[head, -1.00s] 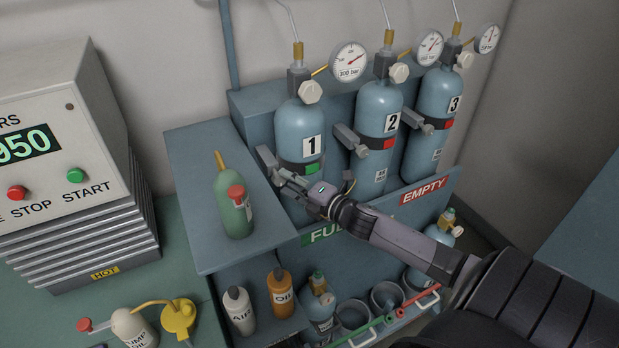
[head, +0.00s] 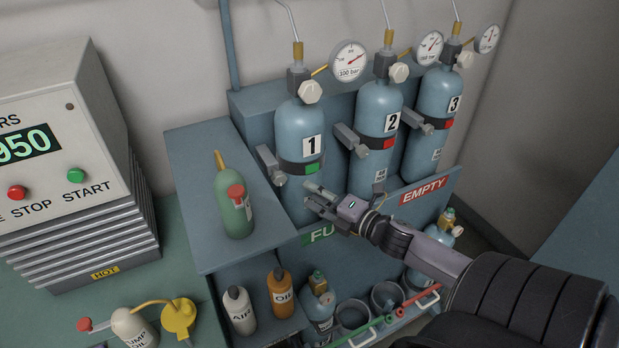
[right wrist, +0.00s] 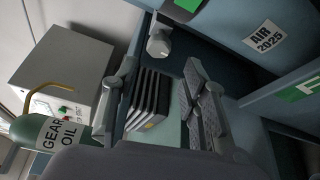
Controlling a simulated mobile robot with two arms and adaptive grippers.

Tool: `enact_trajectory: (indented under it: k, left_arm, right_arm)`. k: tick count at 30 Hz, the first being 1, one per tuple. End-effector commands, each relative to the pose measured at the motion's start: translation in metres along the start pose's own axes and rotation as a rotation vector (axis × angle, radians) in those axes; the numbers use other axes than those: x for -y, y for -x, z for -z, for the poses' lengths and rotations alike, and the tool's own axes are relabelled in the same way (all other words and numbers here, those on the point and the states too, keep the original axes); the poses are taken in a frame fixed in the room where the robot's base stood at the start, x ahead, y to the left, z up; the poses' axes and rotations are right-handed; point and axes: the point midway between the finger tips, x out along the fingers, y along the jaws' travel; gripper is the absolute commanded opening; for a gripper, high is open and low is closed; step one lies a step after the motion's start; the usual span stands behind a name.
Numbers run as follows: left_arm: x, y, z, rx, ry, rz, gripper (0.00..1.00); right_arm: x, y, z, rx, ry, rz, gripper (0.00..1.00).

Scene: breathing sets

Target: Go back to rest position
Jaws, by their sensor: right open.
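My right gripper (head: 312,200) is open and empty in the head view, in front of the lower part of blue cylinder 1 (head: 297,122). Its arm comes in from the lower right. In the right wrist view its two fingers (right wrist: 160,105) are spread apart with nothing between them. Cylinder 1 stands upright and carries a green tag on its dark band. Cylinder 2 (head: 378,115) and cylinder 3 (head: 436,95) stand to its right with red tags. My left gripper is not in view.
A green oil bottle (head: 236,212) stands on the shelf left of cylinder 1; it also shows in the right wrist view (right wrist: 30,132). Small bottles and cups stand on the lower shelf. The compressor (head: 60,150) is at left. A bench edge (head: 590,235) is at right.

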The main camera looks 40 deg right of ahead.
Motion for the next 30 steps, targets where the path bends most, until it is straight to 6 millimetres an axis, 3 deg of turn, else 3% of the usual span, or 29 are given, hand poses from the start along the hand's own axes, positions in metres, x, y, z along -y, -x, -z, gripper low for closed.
enact_trajectory:
  k: [10, 14, 17, 19, 23, 26, 30]
  left_arm:
    - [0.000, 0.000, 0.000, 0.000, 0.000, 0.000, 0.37]
    - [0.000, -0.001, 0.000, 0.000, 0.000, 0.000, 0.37]
    - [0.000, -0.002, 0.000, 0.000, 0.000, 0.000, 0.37]
    - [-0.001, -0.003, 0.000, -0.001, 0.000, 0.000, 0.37]
    - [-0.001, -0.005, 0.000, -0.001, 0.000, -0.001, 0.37]
    - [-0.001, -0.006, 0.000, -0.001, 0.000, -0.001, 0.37]
    - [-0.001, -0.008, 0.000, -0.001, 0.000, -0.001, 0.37]
  right_arm:
    - [0.003, 0.000, -0.001, 0.003, -0.006, 0.005, 0.41]
    - [0.037, 0.003, -0.006, 0.041, -0.084, 0.060, 0.41]
    - [0.096, 0.011, -0.009, 0.104, -0.216, 0.154, 0.41]
    - [0.147, 0.022, -0.006, 0.163, -0.337, 0.236, 0.41]
    - [0.242, 0.052, 0.013, 0.273, -0.556, 0.390, 0.41]
    - [0.307, 0.081, 0.041, 0.359, -0.714, 0.506, 0.41]
    - [0.388, 0.129, 0.095, 0.480, -0.919, 0.669, 0.41]
